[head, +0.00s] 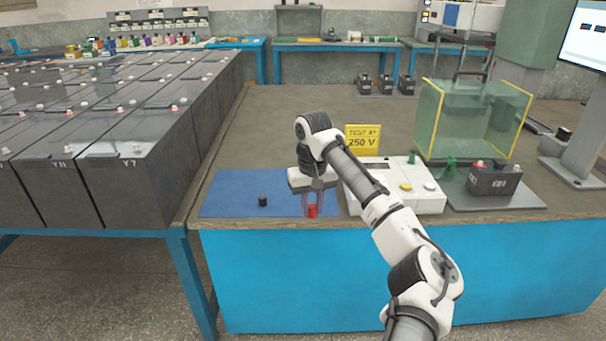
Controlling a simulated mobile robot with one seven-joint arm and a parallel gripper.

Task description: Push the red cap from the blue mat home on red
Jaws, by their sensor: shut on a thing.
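The red cap (312,212) is at the front right part of the blue mat (231,185). My gripper (313,206) points down and is shut on the red cap; I cannot tell whether the cap touches the mat or is just above it. A black cap (263,201) stands on the mat to the left of my gripper. A dark battery (494,182) sits on a grey plate at the right of the bench, with a red terminal (480,164) on top at its left.
A white device (424,203) with knobs stands between my gripper and the battery, partly behind my arm. A yellow 250 V sign (363,139) and a clear yellow-edged box (470,120) stand behind. Large battery rows (150,150) flank the left. The bench middle (290,115) is bare.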

